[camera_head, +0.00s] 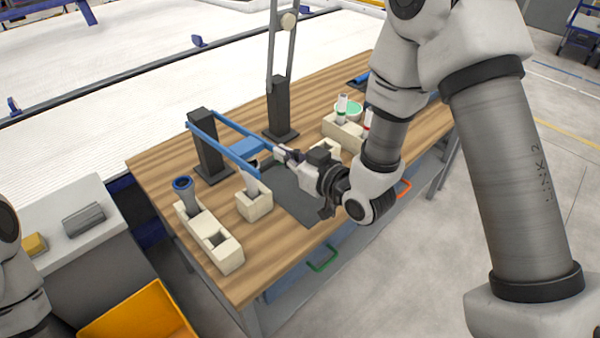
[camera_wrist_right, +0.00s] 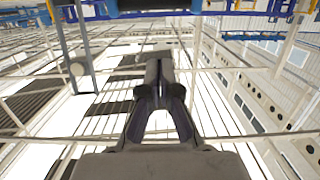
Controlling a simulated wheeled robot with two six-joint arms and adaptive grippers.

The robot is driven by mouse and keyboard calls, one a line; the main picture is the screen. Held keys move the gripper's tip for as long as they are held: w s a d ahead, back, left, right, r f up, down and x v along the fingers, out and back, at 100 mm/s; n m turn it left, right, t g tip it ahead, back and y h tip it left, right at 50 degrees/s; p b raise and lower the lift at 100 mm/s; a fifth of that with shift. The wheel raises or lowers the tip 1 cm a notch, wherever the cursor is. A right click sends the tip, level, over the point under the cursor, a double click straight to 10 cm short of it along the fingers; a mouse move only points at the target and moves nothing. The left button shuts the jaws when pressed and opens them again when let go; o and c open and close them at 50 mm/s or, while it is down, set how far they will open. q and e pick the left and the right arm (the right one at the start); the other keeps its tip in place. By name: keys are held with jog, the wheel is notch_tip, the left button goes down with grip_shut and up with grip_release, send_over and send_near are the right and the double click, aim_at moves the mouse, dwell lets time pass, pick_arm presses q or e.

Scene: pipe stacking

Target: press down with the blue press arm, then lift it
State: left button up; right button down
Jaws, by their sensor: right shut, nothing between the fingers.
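The blue press arm (camera_head: 225,148) is hinged on a black post (camera_head: 206,150) and slopes slightly down toward the front. Under its front end, a light pipe (camera_head: 251,184) stands in a beige block (camera_head: 254,205). I cannot tell whether the arm touches the pipe. My right gripper (camera_head: 281,151) is shut and empty, close to the right side of the arm's blue crosspiece; contact is unclear. In the right wrist view its fingers (camera_wrist_right: 158,68) are together with nothing between them. My left gripper is out of view.
A second press with a raised grey arm (camera_head: 283,45) stands behind on a black post (camera_head: 280,105). Another block (camera_head: 342,130) with tubes stands at right. A dark mat (camera_head: 292,195) is partly hidden.

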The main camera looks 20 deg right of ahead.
pick_arm(q)
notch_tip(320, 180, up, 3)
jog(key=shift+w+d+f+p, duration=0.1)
jog(key=shift+p, duration=0.8)
pick_arm(e)
jog(key=w+f, duration=0.1)
jog(key=f, duration=0.1)
jog(key=w+a+f, duration=0.1)
jog(key=w+f, duration=0.1)
